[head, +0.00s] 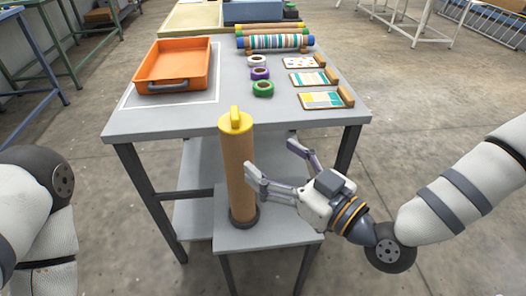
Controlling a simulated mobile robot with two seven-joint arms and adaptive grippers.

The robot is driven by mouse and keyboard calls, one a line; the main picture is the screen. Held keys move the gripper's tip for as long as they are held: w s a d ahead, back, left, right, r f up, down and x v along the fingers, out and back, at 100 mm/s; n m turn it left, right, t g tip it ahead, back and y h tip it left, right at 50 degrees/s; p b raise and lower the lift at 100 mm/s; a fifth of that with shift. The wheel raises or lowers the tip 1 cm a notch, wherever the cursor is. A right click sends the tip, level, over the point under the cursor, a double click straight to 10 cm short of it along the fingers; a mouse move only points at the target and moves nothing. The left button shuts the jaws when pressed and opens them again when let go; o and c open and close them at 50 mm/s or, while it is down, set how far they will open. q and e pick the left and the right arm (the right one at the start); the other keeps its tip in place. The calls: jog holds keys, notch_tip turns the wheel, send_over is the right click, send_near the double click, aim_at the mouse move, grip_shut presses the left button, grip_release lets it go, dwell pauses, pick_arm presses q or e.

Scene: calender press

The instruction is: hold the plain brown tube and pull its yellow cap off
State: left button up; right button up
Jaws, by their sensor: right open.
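The plain brown tube (240,178) stands upright on a small grey stand (285,235) in front of the table, its foot in a dark ring (245,221). The yellow cap (235,121) with a raised grip sits on its top end. My right gripper (268,166) is open, just right of the tube at about its middle height. One finger is close to the tube's right side; I cannot tell whether it touches. The other finger is farther back. My left gripper is out of view; only part of my left arm shows at the left edge.
The grey table (250,112) behind holds an orange tray (175,65), tape rolls (260,73), sample boards (320,99) and a striped roll with blue ends (275,42). A lower shelf (195,217) lies under it. The floor right of the table is clear.

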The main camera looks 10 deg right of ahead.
aim_at(246, 140)
jog(key=x, duration=1.1)
jog(key=shift+b, duration=0.35)
